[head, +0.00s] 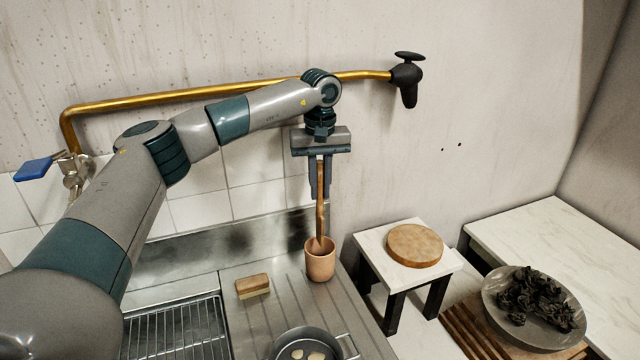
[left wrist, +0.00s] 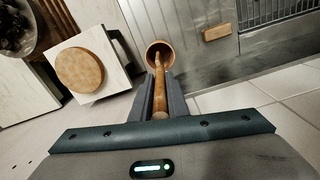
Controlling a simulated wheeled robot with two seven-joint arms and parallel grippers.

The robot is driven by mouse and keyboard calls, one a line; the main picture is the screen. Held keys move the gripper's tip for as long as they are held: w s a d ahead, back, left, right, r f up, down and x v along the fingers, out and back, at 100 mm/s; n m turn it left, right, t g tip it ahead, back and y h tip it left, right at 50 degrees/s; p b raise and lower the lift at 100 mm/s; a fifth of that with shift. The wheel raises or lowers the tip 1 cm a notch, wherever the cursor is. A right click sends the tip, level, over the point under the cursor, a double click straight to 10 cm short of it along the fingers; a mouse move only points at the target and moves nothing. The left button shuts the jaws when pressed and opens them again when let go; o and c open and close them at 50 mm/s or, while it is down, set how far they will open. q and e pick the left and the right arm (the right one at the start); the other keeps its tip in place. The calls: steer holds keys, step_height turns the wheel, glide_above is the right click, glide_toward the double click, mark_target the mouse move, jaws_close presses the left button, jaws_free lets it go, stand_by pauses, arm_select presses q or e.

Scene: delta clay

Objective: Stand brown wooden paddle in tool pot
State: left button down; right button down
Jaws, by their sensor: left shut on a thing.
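The brown wooden paddle (head: 320,205) hangs nearly upright, its upper part between the fingers of my left gripper (head: 320,185). My left gripper is shut on the paddle, above the tool pot (head: 320,262). The pot is a terracotta-coloured cup standing on the steel drainboard. The paddle's lower end reaches the pot's mouth and appears to be inside it; whether it touches the bottom is hidden. In the left wrist view the paddle (left wrist: 159,85) runs from between the fingers to the opening of the pot (left wrist: 158,48). My right gripper is not in view.
A brush or sponge block (head: 253,286) lies left of the pot. A pan (head: 308,345) stands in front. A small white stand (head: 375,250) with a round wooden board (head: 414,245) is to the right. A brass pipe (head: 200,97) runs along the wall behind my arm.

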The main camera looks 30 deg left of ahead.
mark_target(320, 214)
arm_select(q)
steer(key=shift+f+b, duration=1.85)
steer(key=shift+f, duration=1.65)
